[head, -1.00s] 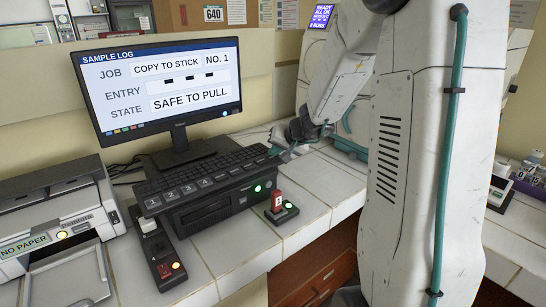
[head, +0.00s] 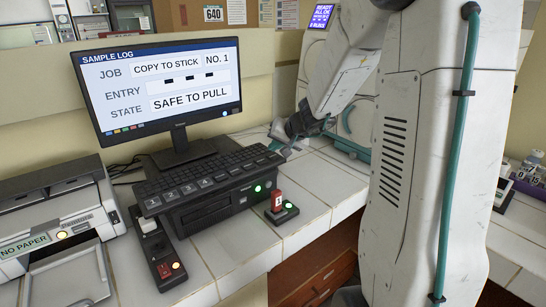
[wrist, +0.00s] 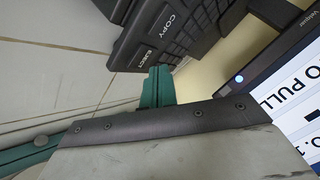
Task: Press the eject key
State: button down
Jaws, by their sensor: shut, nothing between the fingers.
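The monitor (head: 165,85) in the head view reads COPY TO STICK, NO. 1, SAFE TO PULL. Below it lies a black keyboard (head: 205,180) with several large keys along its front edge. In the wrist view the eject key (wrist: 148,57) is labelled EJECT, beside the COPY key (wrist: 168,27). My gripper's teal fingertips (wrist: 157,82) are shut and empty, close to the EJECT key; I cannot tell whether they touch it. In the head view my gripper (head: 284,148) is at the keyboard's right end, and the eject key is not readable there.
A red stick (head: 278,201) marked 1 stands in a small dock with a green light in front of the keyboard. A switch box (head: 158,250) with an amber light and a printer (head: 50,220) reading NO PAPER are at left.

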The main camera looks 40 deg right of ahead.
aim_at(275, 158)
jog(key=shift+r, duration=2.45)
jog(key=shift+a, duration=0.2)
jog(key=s+a+n+g+y, duration=0.25)
jog(key=s+a+g, duration=0.35)
jog(key=s+a, duration=0.8)
jog(key=s+a+r+n+g+h, duration=0.1)
jog(key=s+a+n+h, duration=0.1)
jog(key=s, duration=0.8)
jog(key=s+a+r+n+g+h, duration=0.1)
jog(key=s+a+r+n, duration=0.1)
jog(key=s, duration=0.7)
jog(key=shift+s+a+n+h, duration=0.35)
jog(key=shift+s+n, duration=0.05)
jog(key=shift+n, duration=0.05)
